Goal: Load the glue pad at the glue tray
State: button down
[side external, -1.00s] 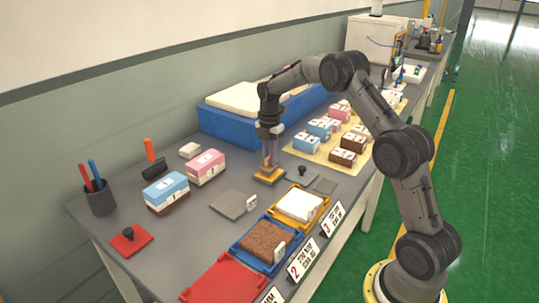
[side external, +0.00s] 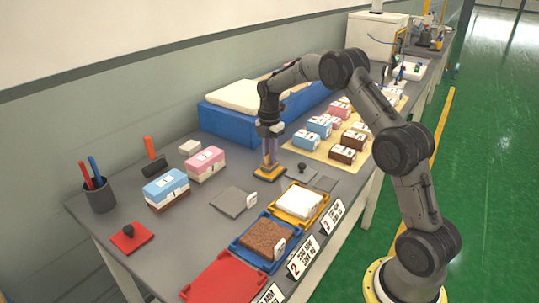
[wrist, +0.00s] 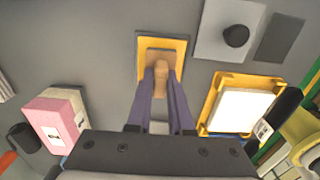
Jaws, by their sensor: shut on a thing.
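The glue pad (side external: 268,173) is a flat yellow-orange plate with a tan knob. In the wrist view, the pad (wrist: 176,46) lies straight ahead of my gripper (wrist: 161,82). My gripper's two purple-grey fingers are shut on the knob. In the side view, my gripper (side external: 269,158) points down over the grey table. The pad is at or just above the tabletop; I cannot tell which. The glue tray is likely the yellow tray (side external: 279,208) with a white fill, by sign 3. This tray (wrist: 208,110) is to the right in the wrist view, apart from the pad.
A blue tray (side external: 238,242) with brown fill and a red tray (side external: 222,281) stand nearer the camera. A grey plate with a black knob (side external: 301,172) is close on the right. A blue bin (side external: 225,124) and pink block (side external: 205,164) stand behind and left.

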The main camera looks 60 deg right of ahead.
aim_at(265, 166)
jog(key=shift+f, duration=0.5)
dwell(1.1)
jog(key=shift+r, duration=3.65)
jog(key=shift+a, duration=0.1)
jog(key=s+a+f+m, duration=0.1)
jog(key=s+a+m, duration=0.3)
jog(key=m, duration=0.5)
jog(key=s+a+f+m, duration=0.2)
jog(key=s+a+m, duration=0.1)
jog(key=a+m, duration=0.5)
jog(key=shift+s+a+m, duration=0.35)
jog(key=shift+a+m, duration=0.05)
jog(key=shift+m, duration=0.1)
